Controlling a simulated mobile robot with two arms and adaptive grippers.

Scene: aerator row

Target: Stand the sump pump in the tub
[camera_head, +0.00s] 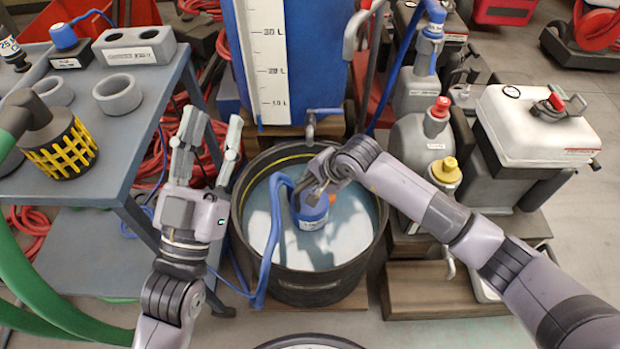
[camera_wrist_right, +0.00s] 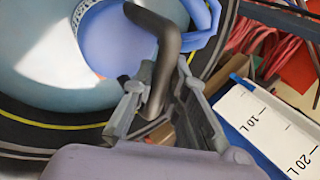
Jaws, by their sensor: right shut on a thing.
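The blue sump pump (camera_head: 312,214) is inside the round black tub (camera_head: 312,292), near its middle and roughly upright. I cannot tell whether its base rests on the tub floor. A blue hose runs from it over the tub's left front rim. My right gripper (camera_head: 322,186) is above the pump. The right wrist view shows its fingers (camera_wrist_right: 155,100) shut on the pump's dark bent handle (camera_wrist_right: 165,55), with the blue pump body (camera_wrist_right: 115,38) beyond. My left gripper (camera_head: 207,140) is open and empty, left of the tub and pointing away from me.
A grey bench (camera_head: 150,108) at left holds a yellow strainer (camera_head: 62,150) and grey rings. A blue panel with a litre scale (camera_head: 268,65) stands behind the tub. Grey bottles (camera_head: 425,135) and a white-topped tank (camera_head: 535,125) crowd the right side. Red hoses lie behind the bench.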

